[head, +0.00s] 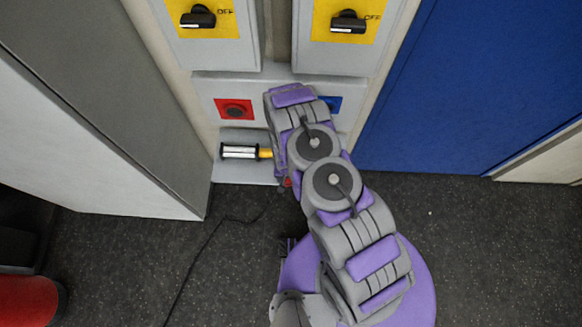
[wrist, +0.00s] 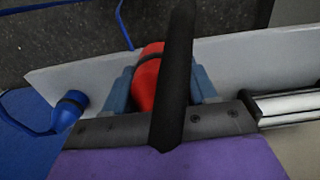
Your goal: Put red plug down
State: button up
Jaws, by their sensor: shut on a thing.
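The red plug (wrist: 147,82) sits between the two blue-grey fingers of my gripper (wrist: 160,80) in the wrist view, and the gripper is shut on it. A thick black bar or cable crosses in front and hides part of the plug. Behind it is the pale grey shelf (wrist: 240,60); I cannot tell whether the plug touches it. In the head view my arm hides most of the gripper, and a small bit of red (head: 287,182) shows at the shelf's front right. The shelf also shows there, below the sockets (head: 228,174).
A blue plug (wrist: 70,108) with a blue cable is at the left of the wrist view. A white and black cylinder with a yellow end (head: 239,152) lies on the shelf. Above are a red socket (head: 235,110) and a partly hidden blue socket (head: 329,105). A grey cabinet (head: 110,90) stands left.

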jog(key=w+d, duration=0.1)
jog(key=w+d+b, duration=0.1)
jog(key=w, duration=0.1)
jog(key=w+d, duration=0.1)
jog(key=w, duration=0.1)
jog(key=shift+w+f, duration=0.15)
jog(key=shift+f, duration=0.05)
jog(key=f, duration=0.1)
jog(key=f+b, duration=0.1)
jog(key=a+f+b, duration=0.1)
jog(key=shift+w+f, duration=0.25)
jog(key=shift+f, duration=0.15)
jog(key=shift+d+r, duration=0.1)
jog(key=shift+d, duration=0.15)
jog(key=o, duration=1.4)
jog(key=shift+d, duration=0.2)
jog(key=shift+a, duration=0.1)
jog(key=shift+a, duration=0.1)
jog(key=shift+a+r, duration=0.1)
notch_tip(320, 180, up, 12)
jog(key=p, duration=0.5)
jog(key=shift+p, duration=0.3)
